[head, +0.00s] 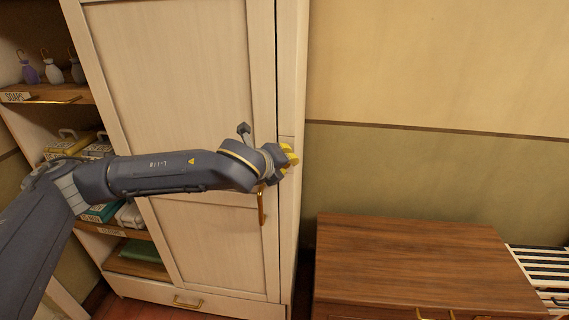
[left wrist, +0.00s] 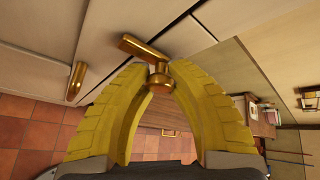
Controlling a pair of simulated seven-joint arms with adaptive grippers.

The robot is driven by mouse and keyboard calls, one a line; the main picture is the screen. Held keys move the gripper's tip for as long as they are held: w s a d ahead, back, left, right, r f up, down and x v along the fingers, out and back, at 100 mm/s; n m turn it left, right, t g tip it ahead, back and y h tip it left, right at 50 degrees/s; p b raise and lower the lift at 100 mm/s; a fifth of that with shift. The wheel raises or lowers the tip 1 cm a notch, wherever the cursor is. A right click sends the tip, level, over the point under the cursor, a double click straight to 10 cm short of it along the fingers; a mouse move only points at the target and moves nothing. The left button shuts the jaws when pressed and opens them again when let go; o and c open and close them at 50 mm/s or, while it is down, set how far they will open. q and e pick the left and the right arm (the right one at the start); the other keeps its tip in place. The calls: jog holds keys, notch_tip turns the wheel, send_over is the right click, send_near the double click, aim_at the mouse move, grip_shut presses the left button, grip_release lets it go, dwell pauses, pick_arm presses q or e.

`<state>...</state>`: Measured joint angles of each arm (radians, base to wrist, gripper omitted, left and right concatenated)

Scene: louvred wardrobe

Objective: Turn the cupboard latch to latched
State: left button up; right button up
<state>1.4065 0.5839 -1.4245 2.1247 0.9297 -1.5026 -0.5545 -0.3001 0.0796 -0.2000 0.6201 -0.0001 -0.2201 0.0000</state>
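The cupboard (head: 180,70) is a tall cream wardrobe with its door closed. In the left wrist view, the brass latch (left wrist: 143,47) has a bar on a round knob, set near the door's edge. The bar slants across the pale panels. My left gripper's yellow fingers (left wrist: 160,72) converge on the latch knob from both sides and appear shut on it. In the head view, my left gripper (head: 289,155) is at the cupboard's right edge and hides the latch. My right gripper is in neither view.
A brass door handle (head: 261,207) hangs just below my left wrist; it also shows in the left wrist view (left wrist: 75,81). Open shelves (head: 45,95) stand left of the door. A wooden cabinet (head: 410,255) stands at the lower right. The wall to the right is bare.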

pick_arm(q)
jog(key=o, duration=0.7)
jog(key=shift+c, duration=0.2)
jog(key=v, duration=1.2)
